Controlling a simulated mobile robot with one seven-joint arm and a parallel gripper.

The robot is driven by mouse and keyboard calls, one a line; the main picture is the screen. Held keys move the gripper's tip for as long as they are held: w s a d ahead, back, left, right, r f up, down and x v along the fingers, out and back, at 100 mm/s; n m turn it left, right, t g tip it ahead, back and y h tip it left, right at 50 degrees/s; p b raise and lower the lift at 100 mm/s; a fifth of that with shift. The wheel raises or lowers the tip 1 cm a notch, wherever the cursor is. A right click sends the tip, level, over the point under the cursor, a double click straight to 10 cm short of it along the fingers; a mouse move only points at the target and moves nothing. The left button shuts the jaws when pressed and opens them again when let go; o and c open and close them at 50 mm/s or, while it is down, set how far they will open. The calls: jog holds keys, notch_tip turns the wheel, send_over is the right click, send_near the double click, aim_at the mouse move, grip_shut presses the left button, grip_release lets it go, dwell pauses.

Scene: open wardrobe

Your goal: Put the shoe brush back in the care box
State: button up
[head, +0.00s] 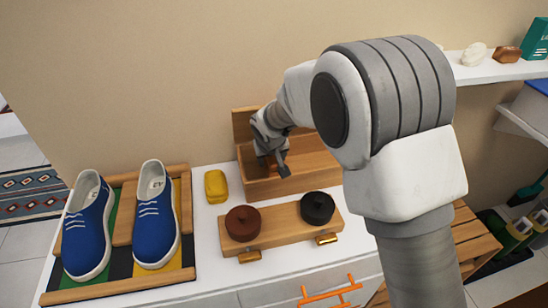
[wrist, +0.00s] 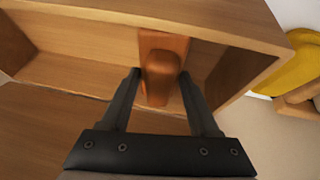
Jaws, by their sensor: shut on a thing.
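The care box (head: 290,187) is an open wooden box with a raised back, standing on the white cabinet top near the wall. My gripper (head: 277,166) reaches down into its left part. In the wrist view, my gripper (wrist: 159,74) has one finger on each side of the reddish-brown shoe brush (wrist: 162,62) and is shut on it. The brush is within the box walls (wrist: 85,50). Its lower end and whether it touches the box floor cannot be told. My arm hides the right part of the box in the head view.
A yellow sponge-like block (head: 216,186) lies left of the box. In front, a wooden tray (head: 276,228) holds a brown tin (head: 242,223) and a black tin (head: 318,208). Blue shoes (head: 155,215) stand on a rack at left. A wall shelf (head: 490,70) is at right.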

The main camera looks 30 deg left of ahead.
jog(key=shift+w+d+r+g+y+p, duration=0.1)
jog(key=shift+w+d+g+y+p, duration=0.2)
jog(key=shift+g+p, duration=0.35)
jog(key=shift+a+f+g, duration=0.2)
jog(key=shift+f+g, duration=0.05)
jog(key=shift+f, duration=0.6)
jog(key=o, duration=1.3)
jog(key=shift+r, duration=0.1)
jog(key=v, duration=1.2)
